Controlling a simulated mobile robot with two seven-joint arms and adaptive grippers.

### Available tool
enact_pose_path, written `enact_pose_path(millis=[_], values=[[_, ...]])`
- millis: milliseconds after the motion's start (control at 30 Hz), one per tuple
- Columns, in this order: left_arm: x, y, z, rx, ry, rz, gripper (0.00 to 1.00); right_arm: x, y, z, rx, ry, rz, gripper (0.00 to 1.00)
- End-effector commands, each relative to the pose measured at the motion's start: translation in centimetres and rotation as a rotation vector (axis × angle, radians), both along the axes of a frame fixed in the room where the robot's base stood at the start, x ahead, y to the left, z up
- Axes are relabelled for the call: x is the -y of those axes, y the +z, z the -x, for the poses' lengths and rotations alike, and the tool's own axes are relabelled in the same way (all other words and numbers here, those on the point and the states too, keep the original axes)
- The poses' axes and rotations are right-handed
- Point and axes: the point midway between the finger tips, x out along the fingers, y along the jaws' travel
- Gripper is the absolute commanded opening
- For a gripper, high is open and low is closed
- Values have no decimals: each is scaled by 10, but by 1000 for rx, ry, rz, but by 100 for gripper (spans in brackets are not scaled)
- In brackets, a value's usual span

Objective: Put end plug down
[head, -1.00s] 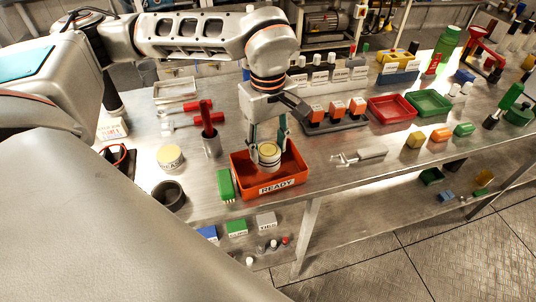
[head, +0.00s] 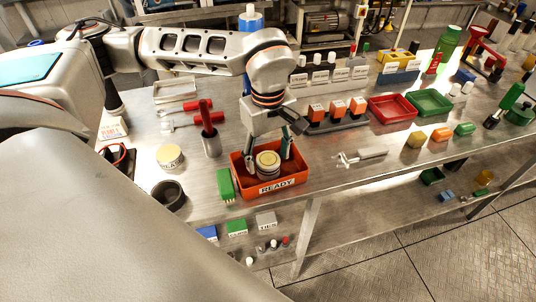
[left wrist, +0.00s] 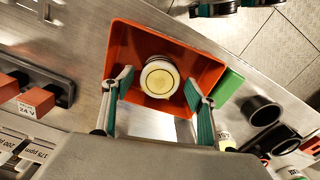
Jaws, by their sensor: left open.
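The end plug (head: 267,161) is a round, silver-grey piece with a pale yellow top. It stands in the orange-red tray labelled READY (head: 278,187). In the left wrist view, the plug (left wrist: 159,79) shows from above inside the tray (left wrist: 122,52), apart from its walls. My left gripper (head: 267,157) is open above the tray, with one finger on each side of the plug. In the left wrist view, clear gaps show between the plug and both fingers of the gripper (left wrist: 157,92). The plug's underside is hidden. My right gripper is not in view.
A green block (head: 225,185) stands close against the tray's left side. A black rack with orange-red blocks (head: 336,122) stands behind right. Bare bench lies right of the tray.

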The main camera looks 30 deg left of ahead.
Motion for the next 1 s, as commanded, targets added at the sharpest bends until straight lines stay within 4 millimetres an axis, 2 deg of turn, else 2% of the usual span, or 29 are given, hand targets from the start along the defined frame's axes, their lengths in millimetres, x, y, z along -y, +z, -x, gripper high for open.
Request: enact_pose_path(millis=[167, 500, 700, 833, 1000], values=[[0, 11, -1, 4, 0, 0, 57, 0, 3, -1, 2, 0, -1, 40], [0, 77, -1, 4, 0, 0, 57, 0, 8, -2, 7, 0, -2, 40], [0, 109, -1, 4, 0, 0, 57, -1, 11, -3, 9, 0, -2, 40], [0, 120, 0, 1, 0, 0, 57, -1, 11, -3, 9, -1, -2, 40], [0, 124, 0, 0, 0, 0, 57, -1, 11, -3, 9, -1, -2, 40]])
